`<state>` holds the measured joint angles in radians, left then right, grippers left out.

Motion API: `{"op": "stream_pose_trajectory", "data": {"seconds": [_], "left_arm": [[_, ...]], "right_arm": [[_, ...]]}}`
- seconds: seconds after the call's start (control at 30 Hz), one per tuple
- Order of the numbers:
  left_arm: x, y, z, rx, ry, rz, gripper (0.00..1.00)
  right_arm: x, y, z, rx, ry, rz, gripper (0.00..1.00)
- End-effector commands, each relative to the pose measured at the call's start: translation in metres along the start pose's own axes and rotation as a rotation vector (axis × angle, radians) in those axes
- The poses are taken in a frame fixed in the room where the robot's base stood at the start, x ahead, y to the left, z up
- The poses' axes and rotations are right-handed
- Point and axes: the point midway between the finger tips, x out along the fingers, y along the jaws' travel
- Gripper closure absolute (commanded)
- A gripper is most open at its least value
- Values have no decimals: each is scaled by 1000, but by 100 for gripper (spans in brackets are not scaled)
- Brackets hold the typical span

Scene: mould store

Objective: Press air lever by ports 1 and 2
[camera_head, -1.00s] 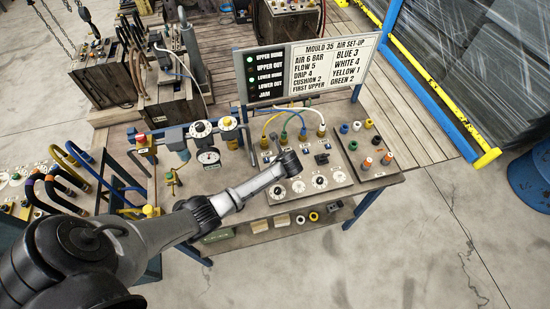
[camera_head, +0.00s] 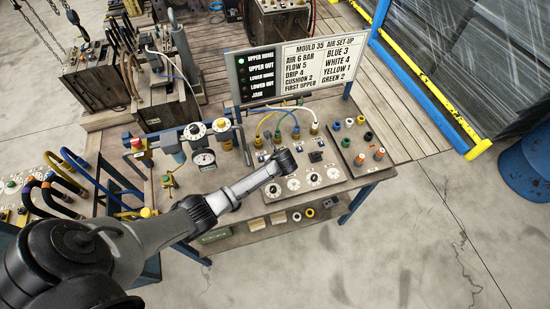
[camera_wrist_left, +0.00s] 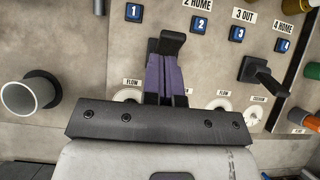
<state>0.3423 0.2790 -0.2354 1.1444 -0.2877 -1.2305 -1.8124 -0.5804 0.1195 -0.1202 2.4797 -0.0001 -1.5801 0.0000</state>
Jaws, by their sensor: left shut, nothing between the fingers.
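My left gripper (camera_head: 284,163) is over the left side of the valve panel on the bench. In the left wrist view its purple fingers (camera_wrist_left: 163,78) are together and empty. A black lever (camera_wrist_left: 172,42) shows at their tips, below the labels for port 1 (camera_wrist_left: 133,12) and port 2 (camera_wrist_left: 200,25); the fingers hide part of it, and I cannot tell if they touch it. A second black lever (camera_wrist_left: 262,75) sits to the right, below the labels for ports 3 and 4. My right gripper is not in view.
Coloured hoses arch behind the levers; round dials (camera_head: 313,179) line the panel's front. A pressure gauge (camera_head: 203,158) stands to the left. Loose fittings (camera_head: 361,160) are on a plate at the right. The set-up board (camera_head: 318,62) rises behind, with UPPER HOME lit green.

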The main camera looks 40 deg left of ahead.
Motion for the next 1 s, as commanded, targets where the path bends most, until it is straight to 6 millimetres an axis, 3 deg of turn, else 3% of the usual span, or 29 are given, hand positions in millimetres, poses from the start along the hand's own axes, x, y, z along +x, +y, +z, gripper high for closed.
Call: {"op": "stream_pose_trajectory", "data": {"seconds": [0.37,0.67,1.0], "left_arm": [[-9,0,-2,1,1,0,100],[-43,2,-16,-1,1,2,100],[-96,2,-1,-5,-2,-1,100]], "right_arm": [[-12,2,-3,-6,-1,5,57],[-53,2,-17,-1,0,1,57],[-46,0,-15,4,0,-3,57]]}}
